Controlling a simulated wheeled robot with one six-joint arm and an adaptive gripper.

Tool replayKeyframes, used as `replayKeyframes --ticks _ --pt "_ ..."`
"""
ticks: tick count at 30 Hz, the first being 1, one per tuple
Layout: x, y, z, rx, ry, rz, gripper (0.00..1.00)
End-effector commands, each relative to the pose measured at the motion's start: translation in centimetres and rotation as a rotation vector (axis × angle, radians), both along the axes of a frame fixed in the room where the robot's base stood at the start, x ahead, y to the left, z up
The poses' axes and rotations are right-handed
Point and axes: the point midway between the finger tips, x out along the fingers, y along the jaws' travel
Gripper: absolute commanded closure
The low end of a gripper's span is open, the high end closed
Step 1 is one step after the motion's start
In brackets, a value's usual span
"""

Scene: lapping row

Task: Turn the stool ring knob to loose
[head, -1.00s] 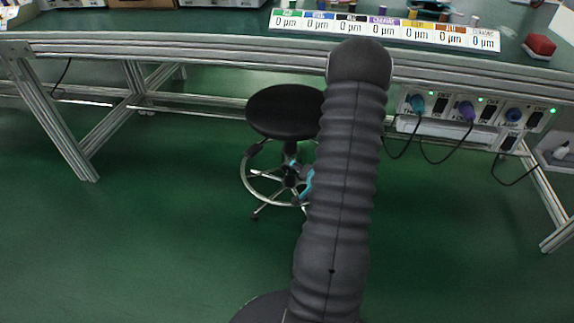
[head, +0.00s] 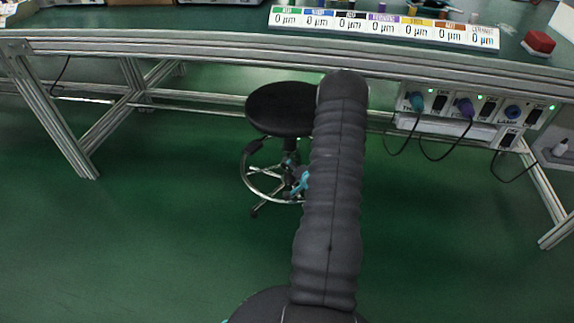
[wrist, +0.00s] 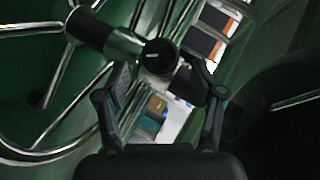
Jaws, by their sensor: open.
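The stool (head: 284,110) stands under the bench, with a round black seat and a chrome foot ring (head: 250,184) low around its column. In the wrist view, the dark round ring knob (wrist: 160,57) bears a short pale mark and sits at the end of a chrome clamp beside the stool's column (wrist: 88,28). The chrome ring (wrist: 45,157) curves at the left. My gripper (wrist: 157,72) is open, its two fingers on either side of the knob's near side; I cannot tell whether they touch it. In the head view, my arm hides the knob and most of my gripper.
The bench (head: 200,46) spans the view above the stool, with metal legs (head: 50,115) at the left. A socket strip (head: 475,108) with hanging cables is under its right side. Green floor around the stool is open.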

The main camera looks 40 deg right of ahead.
Motion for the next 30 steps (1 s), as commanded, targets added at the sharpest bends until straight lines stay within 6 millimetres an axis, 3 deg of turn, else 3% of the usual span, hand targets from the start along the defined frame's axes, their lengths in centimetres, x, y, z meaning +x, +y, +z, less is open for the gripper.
replayKeyframes --ticks 7,20,27,30 --pt "3.0 -0.5 -1.2 -0.001 -0.001 0.001 0.32" --pt "3.8 -0.6 -1.5 -0.001 0.000 0.000 0.32" --pt "3.8 -0.6 -1.5 -0.001 0.000 0.000 0.90" --pt "3.8 -0.6 -1.5 0.000 0.000 0.000 0.93"
